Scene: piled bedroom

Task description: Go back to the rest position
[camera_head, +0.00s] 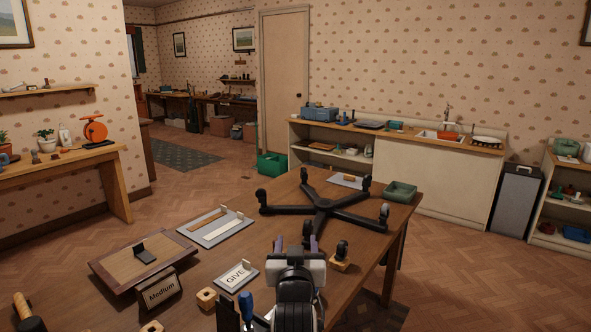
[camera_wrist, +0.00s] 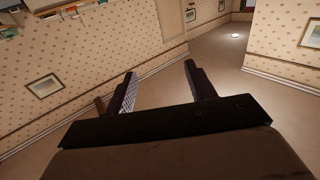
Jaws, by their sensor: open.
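My gripper (camera_head: 309,244) is over the near part of the wooden table in the head view, with its fingers pointing away from me. In the wrist view my gripper (camera_wrist: 162,87) has its two dark fingers spread wide apart, with nothing between them.
A screwdriver (camera_head: 246,307) stands close left of my wrist.

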